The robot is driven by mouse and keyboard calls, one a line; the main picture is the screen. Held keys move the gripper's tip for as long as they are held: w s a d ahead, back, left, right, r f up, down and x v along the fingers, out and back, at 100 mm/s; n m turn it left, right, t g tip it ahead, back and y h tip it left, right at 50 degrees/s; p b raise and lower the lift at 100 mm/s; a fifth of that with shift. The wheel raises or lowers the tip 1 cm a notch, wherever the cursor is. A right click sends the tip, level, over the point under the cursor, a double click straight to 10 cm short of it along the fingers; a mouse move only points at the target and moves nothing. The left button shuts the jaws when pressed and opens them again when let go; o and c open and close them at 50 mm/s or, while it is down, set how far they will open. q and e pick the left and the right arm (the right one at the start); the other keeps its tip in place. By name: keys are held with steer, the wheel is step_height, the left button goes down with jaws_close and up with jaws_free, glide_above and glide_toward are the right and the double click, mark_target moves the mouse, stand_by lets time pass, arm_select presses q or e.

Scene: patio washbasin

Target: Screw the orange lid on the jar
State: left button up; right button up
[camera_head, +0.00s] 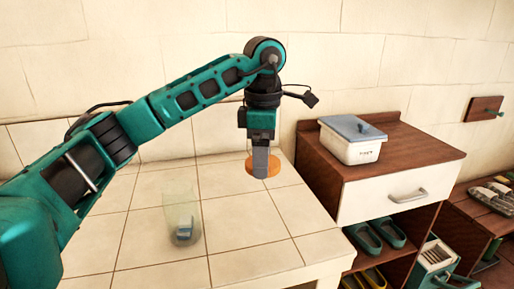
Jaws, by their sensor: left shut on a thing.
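My left gripper (260,172) points down over the right rear part of the tiled top. It is shut on the orange lid (274,166), a flat disc whose edges show on both sides of the fingers. The fingers hide the lid's middle, and I cannot tell whether the lid touches the tiles. The jar (182,215) is a clear upright cylinder on the tiles, to the left of and nearer than the lid. Its top looks open, and a small blue and white thing (185,229) lies at its bottom. My right gripper is not in view.
The tiled top (130,245) is otherwise clear. To its right stands a wooden cabinet (420,150) bearing a white box with a grey lid (352,140). Green shoes (375,235) sit on the shelf below. A tiled wall (200,50) rises behind.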

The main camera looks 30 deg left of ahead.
arm_select(q)
steer(key=s+d+f+m, duration=0.3)
steer(key=d+f+m, duration=0.2)
steer(key=m, duration=0.7)
steer(key=s+d+f+m, duration=0.3)
steer(key=d+f+m, duration=0.2)
steer(key=m, duration=0.6)
steer(key=shift+s+d+f+m, duration=0.2)
steer(key=shift+s+f+m, duration=0.2)
steer(key=shift+f, duration=0.95)
